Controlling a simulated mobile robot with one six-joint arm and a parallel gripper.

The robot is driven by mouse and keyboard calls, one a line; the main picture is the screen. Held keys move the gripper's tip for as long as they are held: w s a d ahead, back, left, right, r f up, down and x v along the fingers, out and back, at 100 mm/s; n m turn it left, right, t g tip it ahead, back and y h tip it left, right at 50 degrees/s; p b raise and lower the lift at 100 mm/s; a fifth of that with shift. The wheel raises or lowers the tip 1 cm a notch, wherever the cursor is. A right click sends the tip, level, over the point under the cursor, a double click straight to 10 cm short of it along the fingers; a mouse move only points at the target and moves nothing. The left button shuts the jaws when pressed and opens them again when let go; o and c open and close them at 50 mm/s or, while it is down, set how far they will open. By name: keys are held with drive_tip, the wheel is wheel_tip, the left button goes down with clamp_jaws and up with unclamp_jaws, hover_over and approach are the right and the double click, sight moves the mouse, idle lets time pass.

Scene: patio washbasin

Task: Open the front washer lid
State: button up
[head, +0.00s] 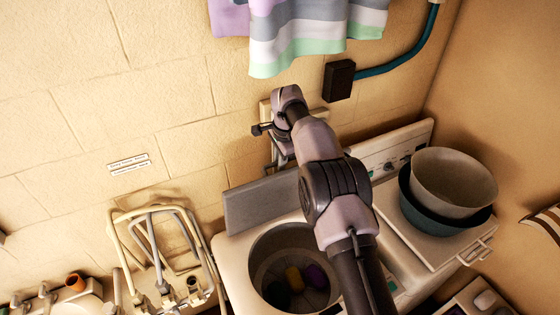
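The white washer (232,248) stands against the wall at the lower middle. Its grey lid (262,203) stands raised behind the round tub opening. The tub (268,262) is uncovered, with a few coloured items inside, among them a yellow one and a purple one. My arm crosses over the washer from the bottom edge and hides part of the tub and the control panel. My gripper (264,129) is at the arm's far end, above the raised lid and near the wall. Its fingers are small and partly hidden, so I cannot tell whether they are open or touching anything.
A beige bowl (454,182) in a teal basin (437,217) stands on the washer's right side. Striped cloth (305,38) hangs above my gripper. A black box (339,80) with a teal hose is on the wall. A pale tube rack (160,245) stands left of the washer.

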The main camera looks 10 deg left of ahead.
drive_tip(key=o, duration=0.4)
drive_tip(key=shift+f, duration=0.15)
drive_tip(key=shift+c, duration=0.2)
drive_tip(key=shift+w, duration=0.25)
drive_tip(key=shift+s, duration=0.15)
wheel_tip(320, 180, up, 17)
drive_tip(key=s+d, duration=0.2)
drive_tip(key=shift+s, duration=0.25)
